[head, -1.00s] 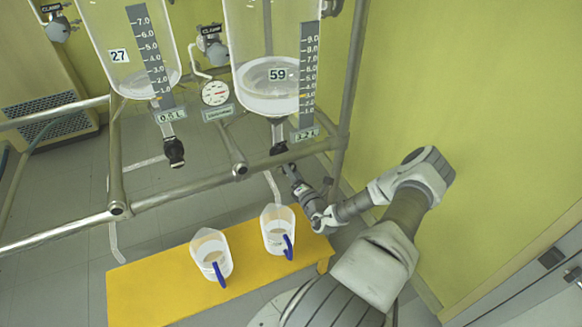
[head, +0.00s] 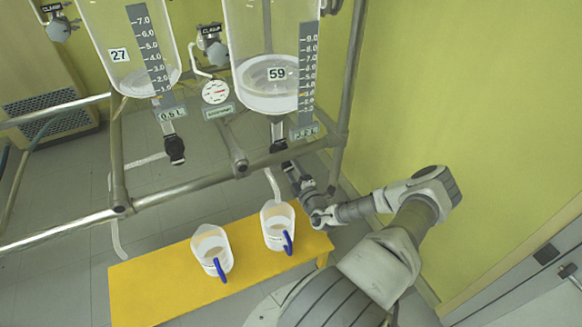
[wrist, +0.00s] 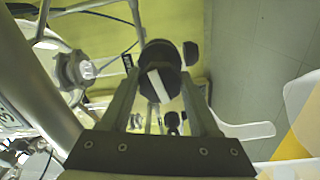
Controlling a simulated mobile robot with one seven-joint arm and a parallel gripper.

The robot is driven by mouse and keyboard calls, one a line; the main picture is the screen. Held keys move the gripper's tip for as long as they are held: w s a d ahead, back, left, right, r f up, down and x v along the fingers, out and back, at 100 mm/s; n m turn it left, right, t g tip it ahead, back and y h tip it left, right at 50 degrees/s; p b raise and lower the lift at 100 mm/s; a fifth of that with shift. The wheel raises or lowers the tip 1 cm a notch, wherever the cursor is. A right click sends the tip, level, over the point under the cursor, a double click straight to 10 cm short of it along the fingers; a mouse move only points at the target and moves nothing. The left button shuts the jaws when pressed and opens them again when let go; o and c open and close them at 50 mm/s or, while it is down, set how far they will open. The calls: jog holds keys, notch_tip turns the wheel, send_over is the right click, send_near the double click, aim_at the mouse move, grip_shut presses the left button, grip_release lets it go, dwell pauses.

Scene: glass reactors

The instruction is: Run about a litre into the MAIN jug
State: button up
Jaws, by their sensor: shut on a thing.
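My gripper (head: 289,168) is at the drain valve below the right glass vessel (head: 268,45), marked 59. In the wrist view its fingers (wrist: 160,92) are closed around a round black knob (wrist: 160,55) with a white bar. The vessel holds a shallow layer of pale liquid (head: 268,88). A white outlet tube (head: 272,184) hangs from the valve toward the right jug (head: 277,226). A second jug (head: 211,250) stands to its left. Both are clear with blue handles. Their labels are too small to read, so I cannot tell which is MAIN.
Both jugs stand on a yellow bench (head: 160,282). The left vessel (head: 128,45), marked 27, has its own black valve (head: 174,149). Metal frame pipes (head: 190,192) cross in front of the vessels. A gauge (head: 215,92) hangs between them. A yellow-green wall is at right.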

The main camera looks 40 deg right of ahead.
jog(key=shift+m, duration=0.8)
jog(key=shift+a+f, duration=0.1)
jog(key=o, duration=1.4)
jog(key=shift+s, duration=0.1)
jog(key=p+v, duration=0.2)
jog(key=v, duration=1.5)
jog(key=shift+s, duration=0.15)
